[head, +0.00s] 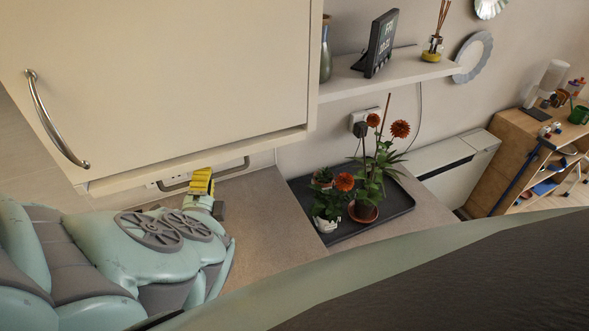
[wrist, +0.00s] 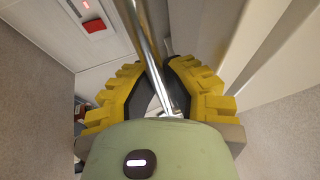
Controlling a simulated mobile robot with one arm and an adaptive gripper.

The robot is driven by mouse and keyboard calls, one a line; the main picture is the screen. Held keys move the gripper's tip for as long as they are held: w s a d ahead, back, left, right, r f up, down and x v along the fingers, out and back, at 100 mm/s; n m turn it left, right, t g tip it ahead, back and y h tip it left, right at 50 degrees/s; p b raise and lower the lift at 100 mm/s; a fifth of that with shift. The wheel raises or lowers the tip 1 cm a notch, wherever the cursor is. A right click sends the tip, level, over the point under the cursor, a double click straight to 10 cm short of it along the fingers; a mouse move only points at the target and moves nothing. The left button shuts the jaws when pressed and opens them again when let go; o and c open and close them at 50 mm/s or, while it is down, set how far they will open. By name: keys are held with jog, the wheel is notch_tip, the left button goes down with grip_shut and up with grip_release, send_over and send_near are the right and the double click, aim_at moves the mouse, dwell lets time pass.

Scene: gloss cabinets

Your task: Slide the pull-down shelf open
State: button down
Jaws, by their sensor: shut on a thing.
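The pull-down shelf (head: 190,161) shows as a pale board edge under the closed cabinet door. Its metal bar handle (head: 235,168) hangs just below it, over the counter. My gripper (head: 200,183), with yellow finger pads, is shut on this bar near its middle. In the wrist view the shiny bar (wrist: 143,35) runs down between the yellow fingers of my gripper (wrist: 158,75), which close around it from both sides. The shelf's inside is hidden from the head view.
The cabinet door (head: 170,80) above has a curved chrome handle (head: 50,120). A dark tray (head: 398,206) with potted red flowers (head: 365,209) stands on the counter (head: 262,212) to the right. A wall shelf (head: 395,72) holds a clock and vases. Bare counter lies between my gripper and the tray.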

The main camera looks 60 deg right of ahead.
notch_tip(320, 180, down, 22)
jog(key=b, duration=1.8)
jog(key=shift+a+f, duration=0.1)
jog(key=shift+f, duration=0.05)
jog(key=c, duration=1.3)
grip_release()
jog(key=v, duration=1.1)
jog(key=shift+s, duration=0.15)
jog(key=shift+s+a, duration=0.2)
jog(key=shift+a, duration=0.1)
